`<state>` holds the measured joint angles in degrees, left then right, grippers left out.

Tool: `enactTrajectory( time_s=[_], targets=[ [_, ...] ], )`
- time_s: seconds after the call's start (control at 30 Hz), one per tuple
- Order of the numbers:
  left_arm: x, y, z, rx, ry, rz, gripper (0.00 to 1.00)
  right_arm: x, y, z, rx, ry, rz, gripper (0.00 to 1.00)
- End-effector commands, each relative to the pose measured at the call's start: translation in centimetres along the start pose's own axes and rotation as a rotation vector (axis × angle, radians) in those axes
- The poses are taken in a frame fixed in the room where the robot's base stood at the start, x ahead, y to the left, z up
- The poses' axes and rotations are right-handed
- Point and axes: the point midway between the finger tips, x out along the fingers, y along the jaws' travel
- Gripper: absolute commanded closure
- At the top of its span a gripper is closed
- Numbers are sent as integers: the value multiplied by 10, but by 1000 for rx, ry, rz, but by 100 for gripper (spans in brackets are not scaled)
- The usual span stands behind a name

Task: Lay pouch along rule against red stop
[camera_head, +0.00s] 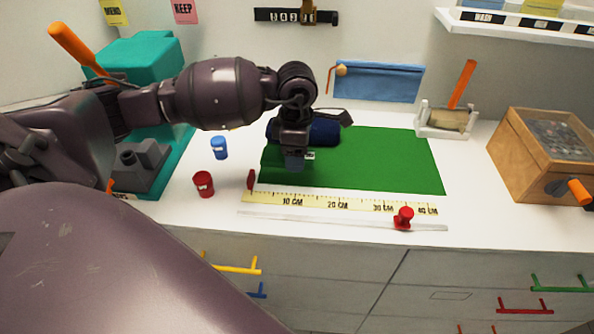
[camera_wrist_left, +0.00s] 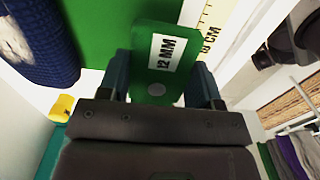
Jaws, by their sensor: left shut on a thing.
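My left gripper (camera_head: 294,163) is over the left part of the green mat (camera_head: 390,160). In the left wrist view its fingers (camera_wrist_left: 160,84) are shut on a flat green piece (camera_wrist_left: 152,72) with a white "12 MM" label. A flat blue pouch (camera_head: 378,82) with a bead pull is at the wall behind the mat. The yellow rule (camera_head: 340,205) lies along the mat's front edge. A small red stop (camera_head: 251,179) stands at its left end. A dark blue roll (camera_head: 325,132) lies partly behind my gripper; blue fabric (camera_wrist_left: 40,45) shows in the left wrist view.
A red knob (camera_head: 403,217) sits on a clear strip before the rule. A red spool (camera_head: 204,184) and a blue one (camera_head: 219,147) stand left of the mat. A wooden box (camera_head: 530,160) is at right, and a small white holder (camera_head: 445,120) behind. The mat's right half is clear.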

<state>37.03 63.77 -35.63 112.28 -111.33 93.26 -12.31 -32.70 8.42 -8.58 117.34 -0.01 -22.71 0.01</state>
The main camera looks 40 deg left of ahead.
Motion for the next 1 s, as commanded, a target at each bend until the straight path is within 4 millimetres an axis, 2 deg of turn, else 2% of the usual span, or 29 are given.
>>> enactTrajectory(
  time_s=[0.17,0.5,0.97,1.0],
  targets=[
    [8,0,0,0,0,-1,64,2,-3,-4,8,8,-1,57],
    [57,0,0,0,0,-3,64,4,-3,1,4,1,-3,57],
    [63,0,0,1,1,0,64,4,0,5,-10,-7,-4,57],
    [62,0,0,1,0,1,35,3,0,4,-10,-6,-4,57]
  ],
)
